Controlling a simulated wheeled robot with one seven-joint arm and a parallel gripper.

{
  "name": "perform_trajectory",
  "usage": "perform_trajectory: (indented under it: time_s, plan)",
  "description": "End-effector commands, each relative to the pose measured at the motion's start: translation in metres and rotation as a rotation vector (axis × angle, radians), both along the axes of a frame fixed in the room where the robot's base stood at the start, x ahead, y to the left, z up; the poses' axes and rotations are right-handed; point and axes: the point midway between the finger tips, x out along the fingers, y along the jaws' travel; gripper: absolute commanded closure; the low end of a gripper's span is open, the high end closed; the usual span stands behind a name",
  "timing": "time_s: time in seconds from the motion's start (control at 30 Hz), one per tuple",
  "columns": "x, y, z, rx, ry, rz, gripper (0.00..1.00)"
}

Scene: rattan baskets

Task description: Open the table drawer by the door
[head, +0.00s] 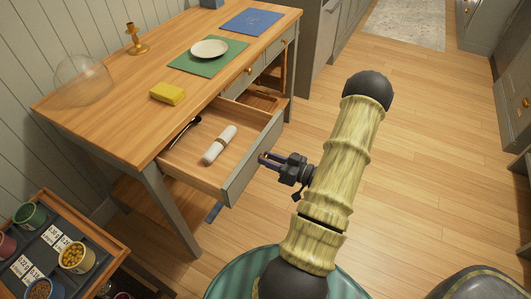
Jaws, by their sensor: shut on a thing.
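The wooden table (130,95) has grey legs and several drawers along its front edge. Its near drawer (235,178) is pulled well out, with a grey front and light wood inside. A white roll (220,145) and a dark thin tool (184,131) lie in it. My gripper (264,158) is at the outer face of this drawer's front, shut on its knob, which the fingers hide. Another drawer (255,70), farther along the table, is shut and has a small brass knob (249,71).
On the table are a yellow sponge (167,93), a plate (209,49) on a green mat, a blue mat (252,21), a glass dome (83,80) and a candlestick (137,40). A tray of pots (92,237) stands lower left.

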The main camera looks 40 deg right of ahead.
Motion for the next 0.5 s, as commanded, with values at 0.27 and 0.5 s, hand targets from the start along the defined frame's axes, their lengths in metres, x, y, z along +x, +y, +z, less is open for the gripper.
perform_trajectory:
  time_s: [0.27, 0.5]
  plan:
    - [0.0000, -0.0045, 0.0027, -0.005, -0.008, -0.009, 1.00]
    - [-0.0001, -0.0031, 0.0020, -0.004, -0.006, -0.007, 0.53]
